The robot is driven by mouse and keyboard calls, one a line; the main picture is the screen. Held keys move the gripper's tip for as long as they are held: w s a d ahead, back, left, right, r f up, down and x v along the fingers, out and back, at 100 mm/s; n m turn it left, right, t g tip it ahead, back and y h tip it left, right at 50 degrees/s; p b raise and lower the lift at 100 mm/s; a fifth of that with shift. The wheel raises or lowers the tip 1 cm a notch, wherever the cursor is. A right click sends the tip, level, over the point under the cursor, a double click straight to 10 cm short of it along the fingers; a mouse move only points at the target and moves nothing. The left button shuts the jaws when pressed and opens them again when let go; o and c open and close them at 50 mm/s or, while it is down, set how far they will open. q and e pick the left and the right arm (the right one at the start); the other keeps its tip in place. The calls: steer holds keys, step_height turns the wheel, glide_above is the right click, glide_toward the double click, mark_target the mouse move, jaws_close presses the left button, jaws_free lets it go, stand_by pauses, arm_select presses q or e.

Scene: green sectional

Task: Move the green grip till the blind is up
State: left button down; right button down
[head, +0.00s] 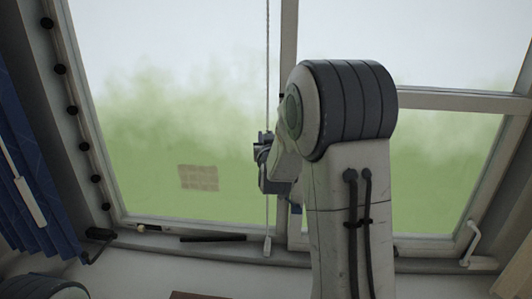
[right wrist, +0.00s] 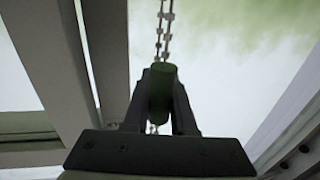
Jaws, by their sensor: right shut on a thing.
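My right gripper (head: 264,152) is at the window, on the hanging chain, partly hidden by my own arm. In the right wrist view its two dark fingers (right wrist: 161,98) are shut on the green grip (right wrist: 161,82), a short dark green cylinder. The beaded chain (right wrist: 164,25) runs up from the grip, and a bit of it shows below. In the head view the chain (head: 268,60) hangs down in front of the glass, with a pale weight (head: 267,246) low near the sill. The grip itself is hidden there. No blind fabric shows in either view. My left gripper is out of view.
A window frame post (head: 288,30) stands just right of the chain. A blue curtain (head: 28,185) hangs at the left. A dark bar (head: 212,238) lies along the sill, and a window handle (head: 471,242) is at the right. The glass left of the chain is unobstructed.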

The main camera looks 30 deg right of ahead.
steer(key=shift+r, duration=2)
steer(key=c, duration=0.7)
jaws_free()
steer(key=shift+f, duration=0.1)
steer(key=shift+b+v, duration=2.25)
steer(key=shift+v, duration=2.95)
